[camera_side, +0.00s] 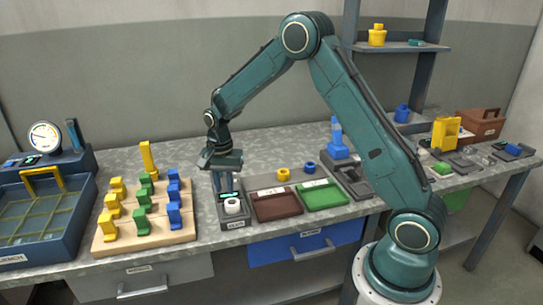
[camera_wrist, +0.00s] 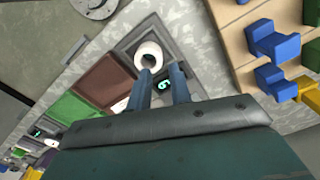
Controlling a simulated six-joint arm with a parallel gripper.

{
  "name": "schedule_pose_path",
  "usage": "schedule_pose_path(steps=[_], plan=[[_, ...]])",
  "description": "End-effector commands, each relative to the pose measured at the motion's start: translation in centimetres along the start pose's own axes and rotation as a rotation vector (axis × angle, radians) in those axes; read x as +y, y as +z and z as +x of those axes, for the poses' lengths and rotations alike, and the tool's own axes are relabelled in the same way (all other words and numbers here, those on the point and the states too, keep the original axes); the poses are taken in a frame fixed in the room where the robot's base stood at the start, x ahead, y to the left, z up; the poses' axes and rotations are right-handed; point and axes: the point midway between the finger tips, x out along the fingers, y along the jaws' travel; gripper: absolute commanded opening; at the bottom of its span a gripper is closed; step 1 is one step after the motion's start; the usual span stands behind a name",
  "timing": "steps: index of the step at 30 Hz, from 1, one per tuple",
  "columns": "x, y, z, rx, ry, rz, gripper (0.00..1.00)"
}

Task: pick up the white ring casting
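The white ring casting (camera_side: 232,206) sits in a small grey station (camera_side: 236,223) near the front of the bench. It also shows in the wrist view (camera_wrist: 149,55), with its hole visible, just beyond my fingertips and nearer the left finger. My gripper (camera_side: 225,187) points down over this station, behind and above the ring in the side view. In the wrist view my two fingers (camera_wrist: 161,72) are apart with nothing held between them. Whether a finger touches the ring I cannot tell.
A wooden board (camera_side: 126,245) with green, blue and yellow blocks stands left of the station. A brown tray (camera_side: 277,204) and a green tray (camera_side: 322,195) lie to its right.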

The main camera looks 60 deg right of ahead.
Motion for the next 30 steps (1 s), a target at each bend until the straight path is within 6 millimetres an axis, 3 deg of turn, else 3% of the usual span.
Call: schedule_pose_path(steps=[8, 19, 30], plan=[[0.1, 0.0, 0.9, -0.001, 0.002, 0.0, 0.21], [0.4, 0.0, 4.8, -0.001, 0.002, 0.0, 0.21], [0.3, 0.0, 5.2, 0.0, 0.0, -0.001, 0.21]])
